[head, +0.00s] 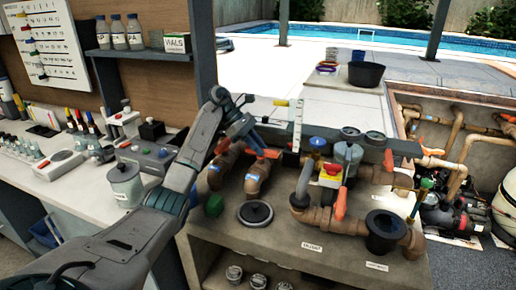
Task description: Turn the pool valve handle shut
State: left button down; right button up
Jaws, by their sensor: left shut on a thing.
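My left arm reaches in from the left over the bench of pipes. My left gripper (262,150) points down to the right and is shut at an orange handle (269,154) on top of a brown pipe fitting (256,178). The fingertips are small and partly overlap the handle, so the exact hold is hard to make out. Another orange handle (341,204) stands upright further right on the pipework, below a red and yellow part (331,172). Which handle is the pool valve's cannot be read. My right gripper is not in view.
A black ring-like lid (255,213) and a green knob (214,205) lie near the pipes. A black-rimmed pipe opening (385,229) is at the right front. A grey rail (350,143) crosses behind the valves. A lidded jar (125,185) stands on the left counter.

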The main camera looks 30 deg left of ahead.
pick_arm(q)
jog(key=c, duration=1.3)
grip_release()
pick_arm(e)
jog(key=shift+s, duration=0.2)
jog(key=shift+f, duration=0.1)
pick_arm(q)
jog(key=shift+a+r, duration=0.2)
jog(key=shift+a, duration=0.05)
jog(key=v, duration=0.2)
jog(key=shift+a+r+b, duration=0.2)
jog(key=shift+b, duration=0.2)
jog(key=p+v, duration=0.7)
jog(key=shift+s+a+r, duration=0.15)
jog(key=shift+a+r, duration=0.05)
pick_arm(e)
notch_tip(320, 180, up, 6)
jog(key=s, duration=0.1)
